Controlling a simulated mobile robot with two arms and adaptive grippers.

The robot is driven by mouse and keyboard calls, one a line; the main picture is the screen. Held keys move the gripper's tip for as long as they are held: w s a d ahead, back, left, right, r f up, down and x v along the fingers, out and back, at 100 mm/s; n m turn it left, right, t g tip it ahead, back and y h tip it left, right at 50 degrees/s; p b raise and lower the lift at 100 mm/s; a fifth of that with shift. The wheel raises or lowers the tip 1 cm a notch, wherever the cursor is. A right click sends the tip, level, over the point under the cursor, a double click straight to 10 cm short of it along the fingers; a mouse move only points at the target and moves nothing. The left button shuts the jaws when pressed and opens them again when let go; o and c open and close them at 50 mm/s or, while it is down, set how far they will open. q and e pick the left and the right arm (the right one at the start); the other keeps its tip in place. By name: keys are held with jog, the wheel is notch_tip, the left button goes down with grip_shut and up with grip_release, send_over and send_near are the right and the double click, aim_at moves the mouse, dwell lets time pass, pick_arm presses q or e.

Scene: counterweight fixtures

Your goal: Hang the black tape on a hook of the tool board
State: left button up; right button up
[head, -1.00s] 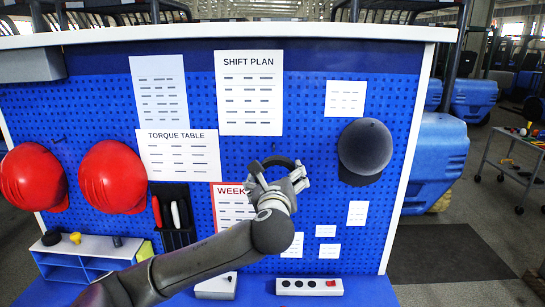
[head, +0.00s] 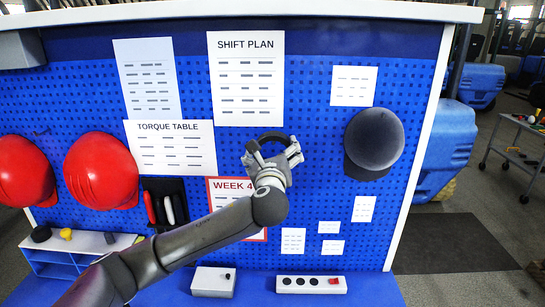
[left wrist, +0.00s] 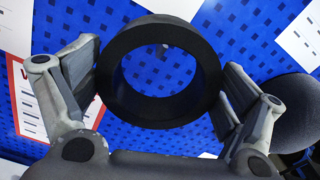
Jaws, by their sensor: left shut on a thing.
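The black tape (head: 271,137) is a thick ring held in front of the tool board (head: 315,190), below the shift plan sheet. My left gripper (head: 272,156) is shut on it, with a finger on each side. In the left wrist view the black tape (left wrist: 160,113) sits between the fingers, its hole facing the board. Blue pegboard and a small dark thing, perhaps a hook tip, show through the hole. I cannot tell whether the tape touches the board. My right gripper is not in view.
A dark cap (head: 374,140) hangs right of the tape. Paper sheets cover parts of the board. A power strip (head: 311,284) and a white box (head: 213,281) are below.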

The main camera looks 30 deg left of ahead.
pick_arm(q)
jog(key=shift+w+a+r, duration=0.1)
jog(key=shift+w+a, duration=0.2)
jog(key=shift+w, duration=0.3)
jog(key=shift+w+a, duration=0.1)
jog(key=shift+w, duration=0.15)
jog(key=shift+w+a, duration=0.3)
jog(key=shift+w, duration=0.3)
jog(key=b+x, duration=0.1)
jog(key=x, duration=0.3)
jog(key=shift+w+f+b, duration=0.1)
jog(key=shift+f+b, duration=0.45)
jog(key=shift+f, duration=0.7)
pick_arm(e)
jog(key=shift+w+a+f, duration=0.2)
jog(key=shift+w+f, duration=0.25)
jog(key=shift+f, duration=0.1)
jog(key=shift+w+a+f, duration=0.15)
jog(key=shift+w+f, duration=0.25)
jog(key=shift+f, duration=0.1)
